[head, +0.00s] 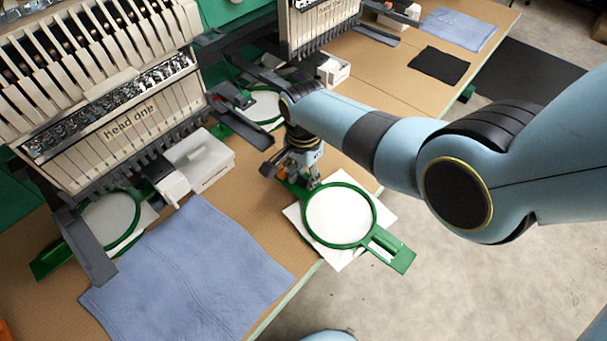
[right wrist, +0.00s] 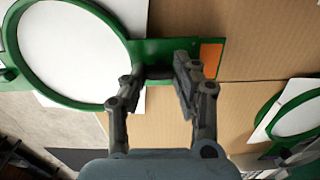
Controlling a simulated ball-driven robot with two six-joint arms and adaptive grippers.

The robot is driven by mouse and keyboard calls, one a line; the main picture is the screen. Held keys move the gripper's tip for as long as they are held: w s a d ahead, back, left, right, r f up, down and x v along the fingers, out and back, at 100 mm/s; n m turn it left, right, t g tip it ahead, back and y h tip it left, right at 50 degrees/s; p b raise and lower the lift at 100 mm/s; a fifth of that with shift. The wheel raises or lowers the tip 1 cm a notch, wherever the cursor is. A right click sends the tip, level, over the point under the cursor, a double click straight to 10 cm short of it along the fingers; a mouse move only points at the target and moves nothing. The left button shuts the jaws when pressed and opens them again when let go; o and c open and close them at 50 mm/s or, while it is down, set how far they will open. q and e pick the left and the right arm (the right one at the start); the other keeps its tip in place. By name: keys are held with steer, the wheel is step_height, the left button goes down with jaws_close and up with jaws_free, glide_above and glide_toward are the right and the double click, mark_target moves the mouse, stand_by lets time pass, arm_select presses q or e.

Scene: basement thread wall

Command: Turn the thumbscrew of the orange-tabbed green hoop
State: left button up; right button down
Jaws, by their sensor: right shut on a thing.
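The green hoop (head: 374,228) with white fabric (head: 338,215) lies on the table's near edge, partly overhanging it. It also shows at the upper left of the right wrist view (right wrist: 125,45), with its orange tab (right wrist: 211,54) on the green bracket to its right. My right gripper (head: 313,184) is at the hoop's bracket end. In the right wrist view its fingers (right wrist: 158,88) are closed around a small dark part between hoop and tab, at the thumbscrew's place. The fingers mostly hide the thumbscrew. My left gripper is not in view.
A machine marked "head one" (head: 130,122) stands at the left, with another green hoop (head: 137,228) below it. A further green hoop (head: 281,122) lies behind my right gripper. Blue folded cloth (head: 195,270) covers the front table. Bare tabletop (head: 375,90) lies behind my arm.

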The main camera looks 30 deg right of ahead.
mark_target(304, 179)
steer(key=c, duration=1)
jaws_free()
steer(key=shift+r, duration=0.1)
step_height(304, 179, up, 12)
